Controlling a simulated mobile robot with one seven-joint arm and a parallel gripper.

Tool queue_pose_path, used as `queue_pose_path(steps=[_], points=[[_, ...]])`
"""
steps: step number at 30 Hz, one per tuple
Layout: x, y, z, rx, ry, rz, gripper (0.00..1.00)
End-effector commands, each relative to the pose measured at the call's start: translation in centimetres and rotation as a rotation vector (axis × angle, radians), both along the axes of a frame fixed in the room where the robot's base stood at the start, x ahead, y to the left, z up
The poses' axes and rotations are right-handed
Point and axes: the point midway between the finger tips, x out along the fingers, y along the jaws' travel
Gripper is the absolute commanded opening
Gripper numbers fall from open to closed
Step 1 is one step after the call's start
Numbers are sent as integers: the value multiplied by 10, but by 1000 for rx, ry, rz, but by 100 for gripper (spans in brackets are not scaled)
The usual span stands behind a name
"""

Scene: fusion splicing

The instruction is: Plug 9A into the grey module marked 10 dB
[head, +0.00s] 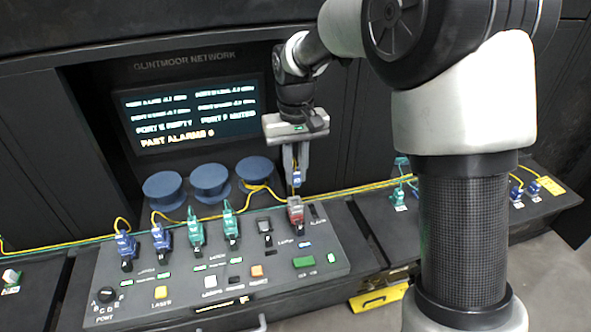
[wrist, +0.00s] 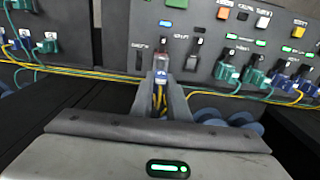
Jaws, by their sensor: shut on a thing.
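My gripper (head: 296,182) is shut on a blue connector (head: 297,178), pointing down over the right part of the sloping console. In the wrist view the blue connector (wrist: 161,77) sits between my fingers (wrist: 161,92), with yellow fibre behind it. Its label is too small to read. Directly in front of its tip is a small red and grey module (wrist: 163,62), standing in the console; it also shows in the head view (head: 295,211). The connector lines up with it and looks very close or touching; I cannot tell if it is seated. The 10 dB marking is not readable.
Blue plugs (head: 125,245) and green plugs (head: 195,230) stand in a row on the console (head: 330,268), left of my gripper. Blue round spools (head: 210,180) lie behind. Yellow and green fibres cross the back. A lit screen (head: 190,117) shows status text.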

Motion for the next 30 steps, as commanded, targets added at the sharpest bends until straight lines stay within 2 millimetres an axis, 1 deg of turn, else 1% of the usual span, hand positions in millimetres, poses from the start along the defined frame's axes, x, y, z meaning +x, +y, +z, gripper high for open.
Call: queue_pose_path(steps=[1, 9, 15, 20, 30], points=[[0, 0, -8, 0, 1, 0, 0], [-1, 0, -34, -1, 2, 0, 0], [0, 0, -50, 0, 1, 0, 0], [0, 0, -54, 0, 0, 0, 0], [0, 0, -54, 0, 0, 0, 0]])
